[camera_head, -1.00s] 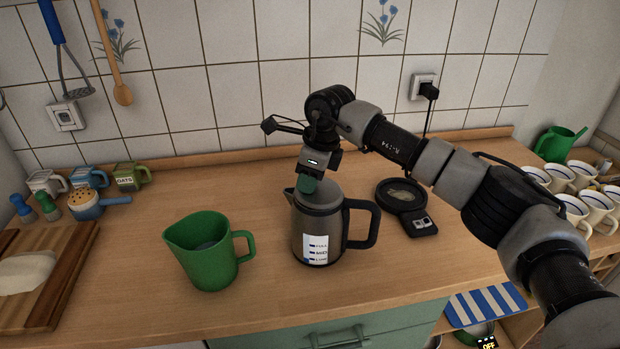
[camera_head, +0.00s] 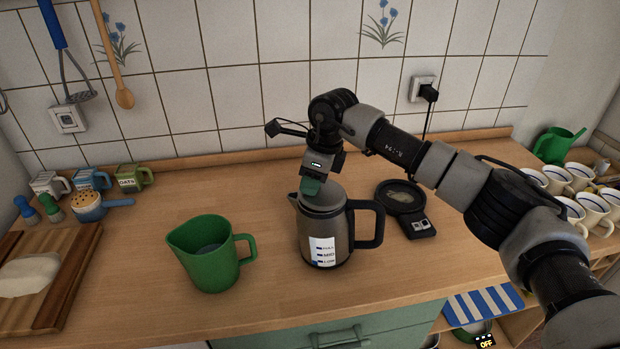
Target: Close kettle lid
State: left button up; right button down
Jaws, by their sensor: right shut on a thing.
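A grey metal kettle (camera_head: 327,232) stands upright on the wooden counter, with its black handle to the right and its spout to the left. A white level label shows on its front. Its grey lid (camera_head: 324,200) lies on or over the top opening and looks down. My right gripper (camera_head: 311,188) is right above the lid, fingers pointing down with green tips at the lid's upper side. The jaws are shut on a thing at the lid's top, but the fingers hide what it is. My left gripper is out of view.
A green jug (camera_head: 209,262) stands left of the kettle. A black kettle base (camera_head: 401,197) lies to the right, near a wall socket. White cups (camera_head: 575,178) and a green watering can (camera_head: 556,143) are far right; a cutting board (camera_head: 70,262) is far left.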

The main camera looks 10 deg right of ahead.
aim_at(324, 191)
jog(key=shift+r, duration=0.15)
jog(key=c, duration=0.8)
grip_release()
jog(key=shift+c, duration=0.2)
jog(key=shift+r, duration=0.1)
jog(key=shift+d+r, duration=0.15)
jog(key=shift+r, duration=0.2)
jog(key=b+v, duration=0.2)
jog(key=v, duration=0.7)
jog(key=shift+r+b, duration=0.4)
jog(key=shift+r, duration=0.05)
